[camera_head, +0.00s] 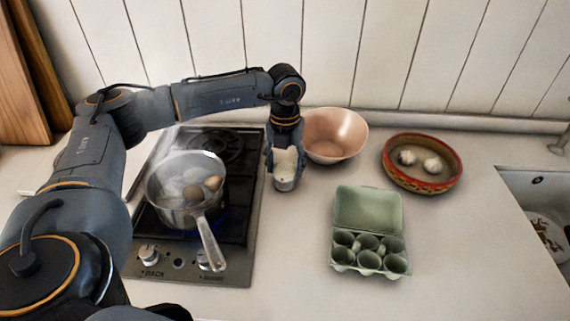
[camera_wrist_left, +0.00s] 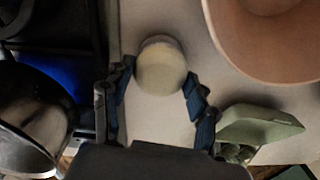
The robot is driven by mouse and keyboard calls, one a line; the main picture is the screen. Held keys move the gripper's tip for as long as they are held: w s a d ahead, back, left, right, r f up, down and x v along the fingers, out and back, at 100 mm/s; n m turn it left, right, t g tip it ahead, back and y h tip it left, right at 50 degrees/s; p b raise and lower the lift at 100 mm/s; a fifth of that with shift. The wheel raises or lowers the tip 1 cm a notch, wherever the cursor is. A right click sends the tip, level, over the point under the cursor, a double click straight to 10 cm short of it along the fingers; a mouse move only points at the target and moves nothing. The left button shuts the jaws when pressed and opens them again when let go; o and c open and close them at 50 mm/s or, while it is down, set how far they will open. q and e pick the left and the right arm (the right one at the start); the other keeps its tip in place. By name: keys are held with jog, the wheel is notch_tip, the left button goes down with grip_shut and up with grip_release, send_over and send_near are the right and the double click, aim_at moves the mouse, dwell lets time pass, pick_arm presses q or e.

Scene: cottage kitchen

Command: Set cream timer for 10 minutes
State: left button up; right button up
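The cream timer (camera_head: 285,176) is a small round piece with a cream upper part and a silvery lower part. It stands upright on the counter, just right of the hob. My left gripper (camera_head: 285,152) reaches down over it from above. In the left wrist view, the timer's round cream face (camera_wrist_left: 162,68) lies between the two fingertips (camera_wrist_left: 159,78), which appear to touch its sides. The setting on the timer cannot be read. My right gripper is not in view.
A pot with eggs (camera_head: 186,186) sits on the hob (camera_head: 242,215), over a blue flame. A pink bowl (camera_head: 335,137) stands close behind and right of the timer. An open green egg carton (camera_head: 368,212) and a patterned bowl with garlic (camera_head: 422,183) are further right. The front counter is clear.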

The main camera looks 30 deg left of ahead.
aim_at(285, 167)
pick_arm(q)
jog(key=shift+c, duration=1)
jog(key=shift+f+m+b, duration=0.1)
jog(key=shift+m+b, duration=0.2)
jog(key=shift+m, duration=0.3)
jog(key=o, duration=1.1)
jog(key=shift+o, duration=0.2)
notch_tip(285, 167, up, 12)
